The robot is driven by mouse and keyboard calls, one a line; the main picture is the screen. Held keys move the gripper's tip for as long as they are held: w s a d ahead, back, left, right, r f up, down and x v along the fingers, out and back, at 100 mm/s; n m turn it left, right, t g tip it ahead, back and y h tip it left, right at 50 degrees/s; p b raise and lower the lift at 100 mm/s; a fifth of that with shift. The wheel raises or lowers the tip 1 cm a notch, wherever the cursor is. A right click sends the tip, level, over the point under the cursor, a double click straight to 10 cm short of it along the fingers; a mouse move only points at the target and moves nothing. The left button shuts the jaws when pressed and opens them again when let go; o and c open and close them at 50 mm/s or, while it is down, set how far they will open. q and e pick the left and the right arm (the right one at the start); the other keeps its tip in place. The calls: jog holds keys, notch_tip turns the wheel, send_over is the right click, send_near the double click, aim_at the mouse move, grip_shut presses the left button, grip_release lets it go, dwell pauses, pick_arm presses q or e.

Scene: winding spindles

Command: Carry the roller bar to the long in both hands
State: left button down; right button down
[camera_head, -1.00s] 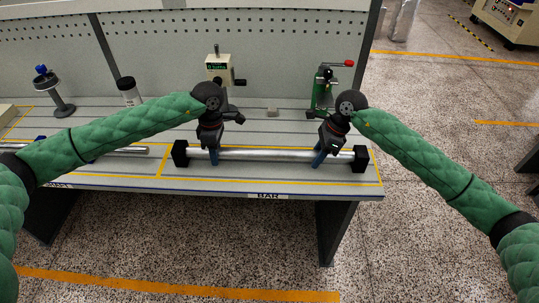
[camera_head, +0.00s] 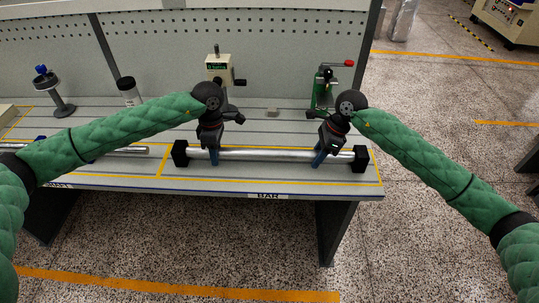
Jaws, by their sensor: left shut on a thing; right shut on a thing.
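The roller bar (camera_head: 265,154) is a long silver rod with a black block at each end. It lies level, left to right, over the yellow-outlined area marked BAR on the grey bench. My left gripper (camera_head: 214,158) is shut on the bar near its left block. My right gripper (camera_head: 319,158) is shut on it toward the right block. Both reach it from above. I cannot tell whether the blocks touch their rests or the bench top.
A beige counter with a crank (camera_head: 220,69) and a green press with a red knob (camera_head: 324,90) stand behind the bar. Another silver rod (camera_head: 122,151) lies to the left, partly behind my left arm. A dark jar (camera_head: 128,91) and a stand (camera_head: 58,98) are at back left.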

pick_arm(q)
jog(key=shift+w+r, duration=0.1)
jog(key=shift+r, duration=0.05)
pick_arm(e)
jog(key=shift+w+r, duration=0.1)
jog(key=shift+r, duration=0.05)
